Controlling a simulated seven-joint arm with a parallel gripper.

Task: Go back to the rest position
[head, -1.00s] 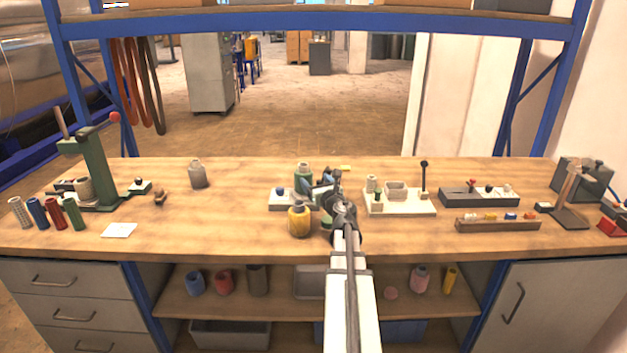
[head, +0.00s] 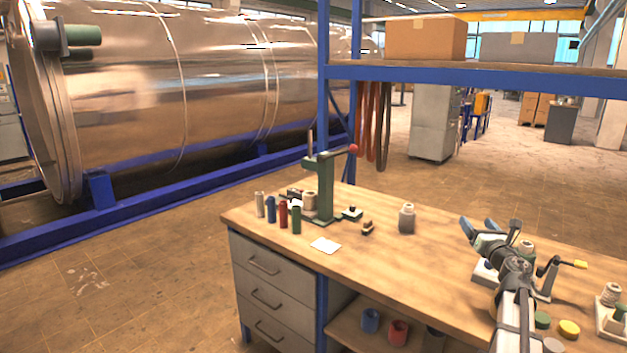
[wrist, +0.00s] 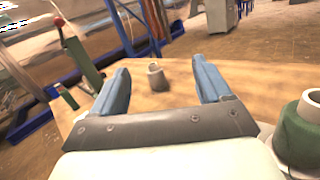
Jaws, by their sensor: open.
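My gripper (head: 478,230) is at the right of the head view, raised above the wooden workbench (head: 385,262), with its blue fingers apart. In the wrist view the two blue fingers (wrist: 163,85) are spread with nothing between them. A grey spool or jar (wrist: 157,77) stands on the bench beyond the fingertips; it also shows in the head view (head: 407,218). A green-wound spool (wrist: 300,135) stands close to the right of my gripper in the wrist view. My arm hides part of the bench's right side.
A green lever press (head: 325,185) stands at the bench's left end, with several coloured spools (head: 283,214) beside it. A white card (head: 325,245) lies in front. A hand crank (head: 548,275) is just right of my gripper. A blue shelf frame (head: 323,110) rises behind.

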